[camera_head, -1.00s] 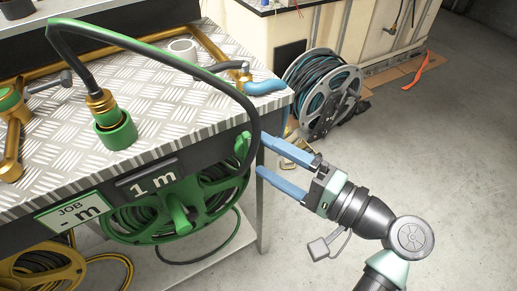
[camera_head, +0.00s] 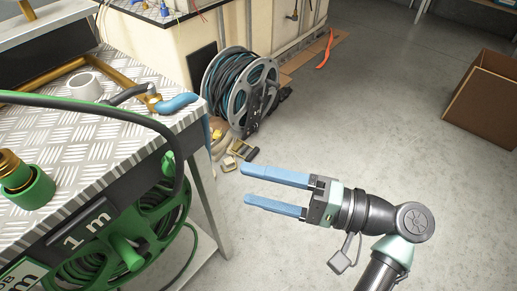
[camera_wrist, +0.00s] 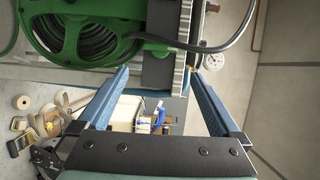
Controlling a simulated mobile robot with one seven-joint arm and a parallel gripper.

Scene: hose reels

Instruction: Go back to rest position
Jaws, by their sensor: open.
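My gripper (camera_head: 245,187) is in the middle of the head view, to the right of the metal workbench. Its two blue fingers point left and stand apart, with nothing between them. In the wrist view the fingers (camera_wrist: 160,85) are spread, with the bench and reel beyond them. The green hose reel (camera_head: 125,250) hangs on the bench front under the "1 m" sign (camera_head: 88,229). A dark hose (camera_head: 110,108) arches over the bench top, clear of my gripper.
The workbench (camera_head: 75,150) with its corner leg stands at the left. A grey reel (camera_head: 240,90) is on the floor behind it, with small items (camera_head: 240,153) in front. A cardboard box (camera_head: 485,100) is at the right. The floor between is clear.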

